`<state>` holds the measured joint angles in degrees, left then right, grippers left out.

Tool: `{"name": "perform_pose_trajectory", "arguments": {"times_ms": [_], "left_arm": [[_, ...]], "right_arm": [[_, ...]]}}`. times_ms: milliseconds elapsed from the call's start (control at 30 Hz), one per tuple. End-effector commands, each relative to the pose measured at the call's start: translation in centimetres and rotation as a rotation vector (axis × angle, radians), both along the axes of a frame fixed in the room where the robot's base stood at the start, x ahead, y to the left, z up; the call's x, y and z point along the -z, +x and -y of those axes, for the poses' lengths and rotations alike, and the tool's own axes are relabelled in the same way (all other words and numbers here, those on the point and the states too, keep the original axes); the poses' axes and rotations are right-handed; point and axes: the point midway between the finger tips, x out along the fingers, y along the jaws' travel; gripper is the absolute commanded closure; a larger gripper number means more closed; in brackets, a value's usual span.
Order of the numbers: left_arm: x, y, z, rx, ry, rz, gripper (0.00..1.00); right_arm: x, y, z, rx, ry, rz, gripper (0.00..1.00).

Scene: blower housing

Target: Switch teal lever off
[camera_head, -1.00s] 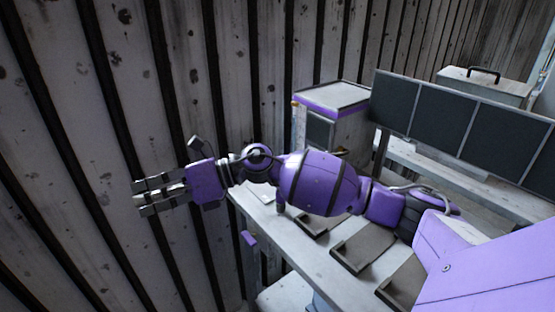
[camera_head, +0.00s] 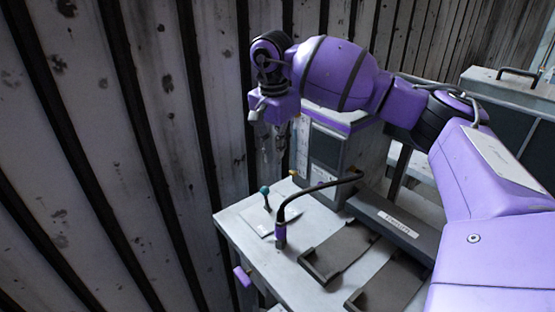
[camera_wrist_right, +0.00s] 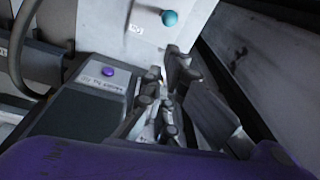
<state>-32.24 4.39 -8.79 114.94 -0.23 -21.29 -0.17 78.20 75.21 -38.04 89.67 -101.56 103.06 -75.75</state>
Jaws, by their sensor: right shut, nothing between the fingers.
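The teal lever (camera_head: 265,191) is a short stick with a round teal knob, standing up from a pale plate (camera_head: 262,220) on the light worktop. Its knob also shows at the top of the right wrist view (camera_wrist_right: 169,18). My right gripper (camera_head: 272,158) points down, above and slightly beyond the lever in the head view, apart from it. It is shut and empty; its dark fingers also show in the right wrist view (camera_wrist_right: 165,80), with the knob ahead of them. Whether the lever is on or off I cannot tell. My left gripper is out of view.
A black bent gooseneck (camera_head: 318,187) with a purple end stands close right of the lever. A grey box (camera_head: 325,148) is behind. Dark trays (camera_head: 340,250) lie on the worktop (camera_head: 238,225). A ribbed metal wall (camera_head: 180,150) rises at the left.

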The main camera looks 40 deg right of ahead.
Motion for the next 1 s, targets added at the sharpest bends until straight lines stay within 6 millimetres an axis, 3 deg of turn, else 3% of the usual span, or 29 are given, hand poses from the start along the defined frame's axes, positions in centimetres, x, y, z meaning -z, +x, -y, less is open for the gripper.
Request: {"name": "perform_pose_trajectory", "arguments": {"times_ms": [167,500,700,1000], "left_arm": [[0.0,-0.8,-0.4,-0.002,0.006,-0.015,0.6],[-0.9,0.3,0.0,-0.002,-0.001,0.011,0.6],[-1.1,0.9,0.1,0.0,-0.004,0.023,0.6],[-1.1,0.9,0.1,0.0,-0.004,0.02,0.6]], "right_arm": [[2.9,0.1,0.2,0.0,0.001,-0.002,1.0],[8.2,0.6,0.8,0.001,0.002,0.001,1.0],[9.2,0.7,0.9,0.001,0.003,0.001,1.0],[9.2,0.7,0.8,0.0,0.002,0.001,1.0]]}}
